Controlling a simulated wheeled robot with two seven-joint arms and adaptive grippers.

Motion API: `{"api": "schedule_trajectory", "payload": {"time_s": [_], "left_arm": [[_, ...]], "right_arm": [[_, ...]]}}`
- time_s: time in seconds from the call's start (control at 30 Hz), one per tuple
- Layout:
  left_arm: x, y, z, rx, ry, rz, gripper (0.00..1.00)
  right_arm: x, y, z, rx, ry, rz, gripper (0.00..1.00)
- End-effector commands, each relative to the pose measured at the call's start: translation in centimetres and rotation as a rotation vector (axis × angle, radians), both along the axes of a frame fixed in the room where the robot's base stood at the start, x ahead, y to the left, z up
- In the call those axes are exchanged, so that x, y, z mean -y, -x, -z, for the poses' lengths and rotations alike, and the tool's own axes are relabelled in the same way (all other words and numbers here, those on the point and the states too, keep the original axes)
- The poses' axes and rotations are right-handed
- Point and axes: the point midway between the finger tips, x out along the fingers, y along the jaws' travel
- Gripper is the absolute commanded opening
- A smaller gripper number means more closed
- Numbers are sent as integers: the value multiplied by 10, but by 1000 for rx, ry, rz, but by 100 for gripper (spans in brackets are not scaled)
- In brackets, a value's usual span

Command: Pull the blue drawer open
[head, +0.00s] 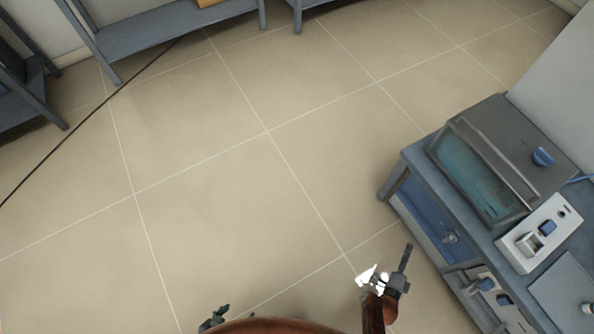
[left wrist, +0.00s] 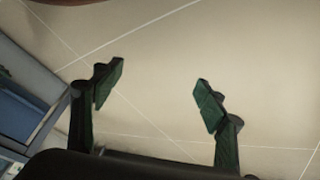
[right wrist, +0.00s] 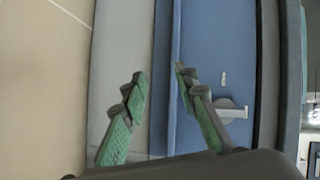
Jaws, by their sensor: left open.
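The blue drawer (head: 424,214) is in the front of the grey bench at the right of the head view, with a small metal handle (head: 450,237). Its blue face (right wrist: 212,50) and pale handle (right wrist: 232,109) also show in the right wrist view, right of the fingers. My right gripper (head: 406,257) is left of the bench, apart from the handle. In the right wrist view its fingers (right wrist: 160,80) are parted and empty. My left gripper (head: 216,317) is low in the head view, mostly hidden. The left wrist view shows its fingers (left wrist: 160,75) wide apart over bare floor.
A furnace with a glass window (head: 472,172) and a control box (head: 540,233) stand on the bench. A shelf (head: 170,30) stands far left. The tiled floor (head: 250,170) between is clear.

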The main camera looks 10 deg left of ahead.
Motion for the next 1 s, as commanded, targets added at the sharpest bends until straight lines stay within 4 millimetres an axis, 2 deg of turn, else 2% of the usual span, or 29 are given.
{"api": "schedule_trajectory", "payload": {"time_s": [0.03, 0.2, 0.33, 0.73, 1.0], "left_arm": [[3, -3, 4, 4, 12, -4, 67], [11, -20, -16, 42, 40, -10, 67], [11, -25, -21, 59, 44, -12, 67], [3, -24, 4, 156, 26, -3, 67], [2, -24, 8, 193, 25, 1, 67]], "right_arm": [[4, -7, 14, 48, -39, 38, 28], [15, -27, 2, 195, -130, 122, 28], [20, -36, -4, 237, -152, 142, 28], [47, -87, -4, 235, -150, 142, 28], [54, -101, -6, 236, -151, 141, 28]]}}
